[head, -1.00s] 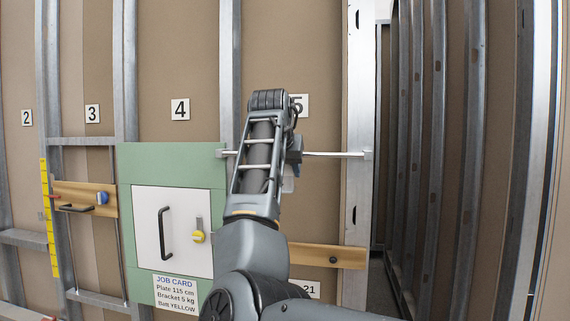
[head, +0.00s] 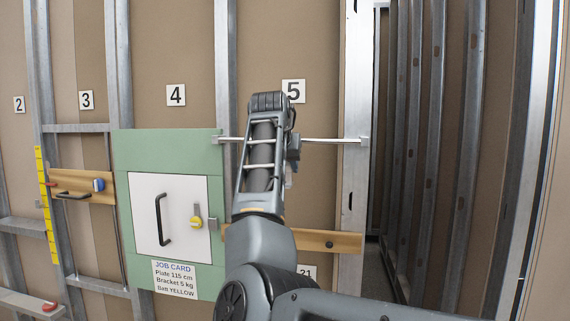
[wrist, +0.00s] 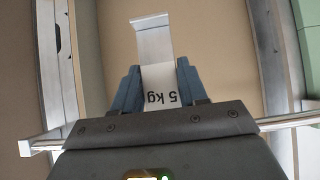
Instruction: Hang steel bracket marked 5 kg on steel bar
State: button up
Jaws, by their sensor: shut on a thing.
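The steel bracket marked 5 kg (wrist: 158,76) is a pale plate with a bent end, its label upside down in the wrist view. My gripper (wrist: 160,88) is shut on it, with a blue finger on each side. The steel bar (head: 332,141) runs level between two metal studs below the number 5 sign. In the wrist view the bar (wrist: 290,122) shows on both sides of my gripper, which hides its middle. The bracket looks apart from the bar. In the head view my arm hides most of the gripper and bracket.
A green panel (head: 122,190) with a white door (head: 183,238), black handle and yellow knob stands left of the bar. A wooden rail (head: 345,241) lies below the bar. A job card (head: 174,278) reads Bracket 5 kg. An open gap between studs is at the right.

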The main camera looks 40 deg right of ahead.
jog(key=o, duration=1.2)
jog(key=shift+o, duration=0.2)
jog(key=b+v, duration=0.1)
jog(key=v, duration=0.7)
jog(key=shift+f, duration=0.15)
